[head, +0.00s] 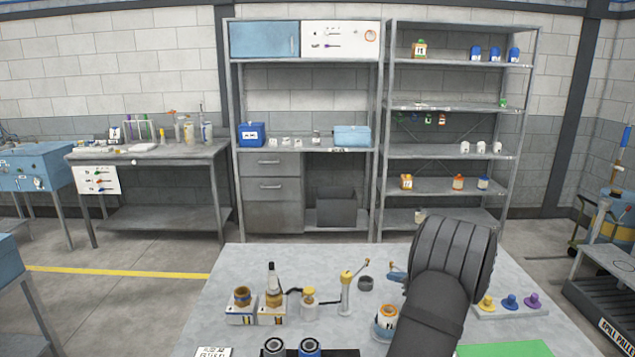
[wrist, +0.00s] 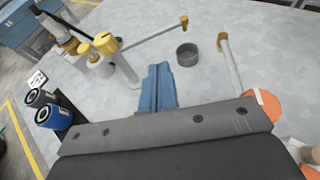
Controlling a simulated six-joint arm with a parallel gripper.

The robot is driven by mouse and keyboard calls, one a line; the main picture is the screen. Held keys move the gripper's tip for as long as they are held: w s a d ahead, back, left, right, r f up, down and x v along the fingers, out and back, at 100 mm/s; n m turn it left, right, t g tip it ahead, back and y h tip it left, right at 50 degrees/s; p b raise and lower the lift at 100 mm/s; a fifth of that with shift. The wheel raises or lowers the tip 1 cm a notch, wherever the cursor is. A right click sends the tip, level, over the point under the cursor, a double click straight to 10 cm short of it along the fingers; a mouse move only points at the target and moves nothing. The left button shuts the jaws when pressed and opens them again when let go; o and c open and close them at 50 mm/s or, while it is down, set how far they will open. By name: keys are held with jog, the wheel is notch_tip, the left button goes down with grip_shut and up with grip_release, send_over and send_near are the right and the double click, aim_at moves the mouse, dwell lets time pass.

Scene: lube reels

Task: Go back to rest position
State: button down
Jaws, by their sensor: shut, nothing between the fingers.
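My gripper (wrist: 158,85) has blue fingers held together with nothing between them. In the head view its blue tip (head: 397,272) shows just left of my dark arm, above the grey work table (head: 235,275). Most of the gripper is hidden behind the arm there. In the wrist view the fingertips point toward a small grey cup (wrist: 187,55) and are apart from it in the picture; their height above the table is hard to tell.
Left of the gripper stand a yellow-capped post (head: 346,292), a yellow-topped fitting (head: 308,300) and a bottle on a block (head: 272,290). An orange-and-white container (head: 385,320) is close to my arm. Coloured knobs (head: 509,301) sit at the right.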

jog(key=x, duration=1.1)
jog(key=s+f+v, duration=0.1)
jog(key=f+v, duration=0.2)
jog(key=v, duration=1.3)
jog(key=a+h, duration=0.1)
jog(key=h, duration=0.1)
jog(key=f+h, duration=0.1)
jog(key=h, duration=0.1)
jog(key=a+f+g+h, duration=0.1)
jog(key=h, duration=0.1)
jog(key=shift+w+a+f+h, duration=0.2)
jog(key=shift+w+a+h, duration=0.05)
jog(key=shift+a+h, duration=0.15)
jog(key=shift+s+h, duration=0.45)
jog(key=shift+h, duration=0.75)
